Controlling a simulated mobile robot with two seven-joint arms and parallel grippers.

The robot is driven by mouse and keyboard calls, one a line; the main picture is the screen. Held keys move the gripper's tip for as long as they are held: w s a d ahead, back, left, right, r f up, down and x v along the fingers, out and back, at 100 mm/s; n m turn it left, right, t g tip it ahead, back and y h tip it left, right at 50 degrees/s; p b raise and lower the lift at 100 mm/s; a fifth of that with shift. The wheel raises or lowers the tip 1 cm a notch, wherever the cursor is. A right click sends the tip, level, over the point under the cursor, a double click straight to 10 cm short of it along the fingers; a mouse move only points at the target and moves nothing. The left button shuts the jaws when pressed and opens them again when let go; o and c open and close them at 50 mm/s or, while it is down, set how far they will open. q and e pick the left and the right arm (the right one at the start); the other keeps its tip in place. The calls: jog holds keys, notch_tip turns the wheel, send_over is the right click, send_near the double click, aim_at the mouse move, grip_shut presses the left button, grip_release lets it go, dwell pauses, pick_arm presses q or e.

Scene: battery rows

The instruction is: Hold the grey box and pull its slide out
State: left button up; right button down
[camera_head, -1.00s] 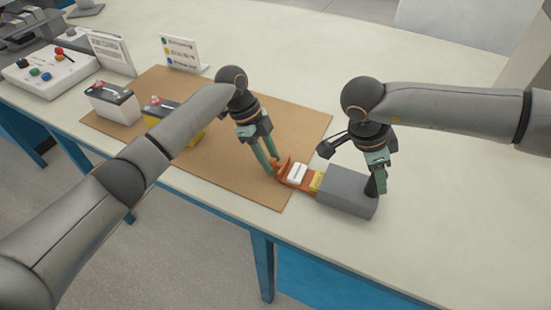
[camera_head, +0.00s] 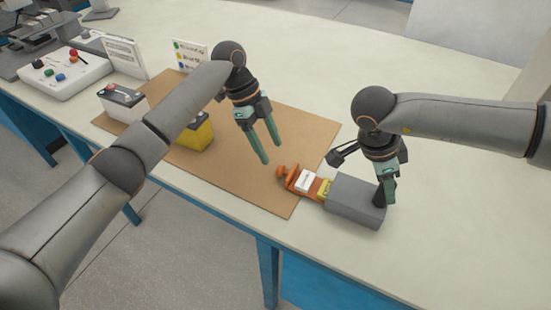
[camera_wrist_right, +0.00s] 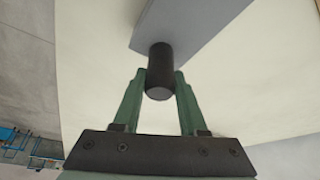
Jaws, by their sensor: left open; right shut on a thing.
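The grey box (camera_head: 352,201) lies on the table at the right edge of the brown mat. Its orange slide (camera_head: 316,188) sticks out of its left side, with an orange knob (camera_head: 282,171) at the end. A white block (camera_head: 305,181) and a yellow block (camera_head: 324,189) sit on the slide. My right gripper (camera_head: 386,202) is shut on the box's black handle, which also shows between the fingers in the right wrist view (camera_wrist_right: 160,72). My left gripper (camera_head: 266,154) is open and empty, above the mat, up and left of the knob and apart from it.
The brown mat (camera_head: 255,185) carries a white battery (camera_head: 125,103) and a yellow battery (camera_head: 197,137) at its left. A panel with coloured knobs (camera_head: 70,72) and sign cards (camera_head: 190,56) stand behind. The table right of the box is clear.

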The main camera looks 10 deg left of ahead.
pick_arm(q)
jog(key=v, duration=0.5)
jog(key=shift+a+r, duration=0.15)
jog(key=shift+r, duration=0.2)
pick_arm(e)
jog(key=shift+c, duration=1.8)
grip_release()
jog(key=v, duration=1.2)
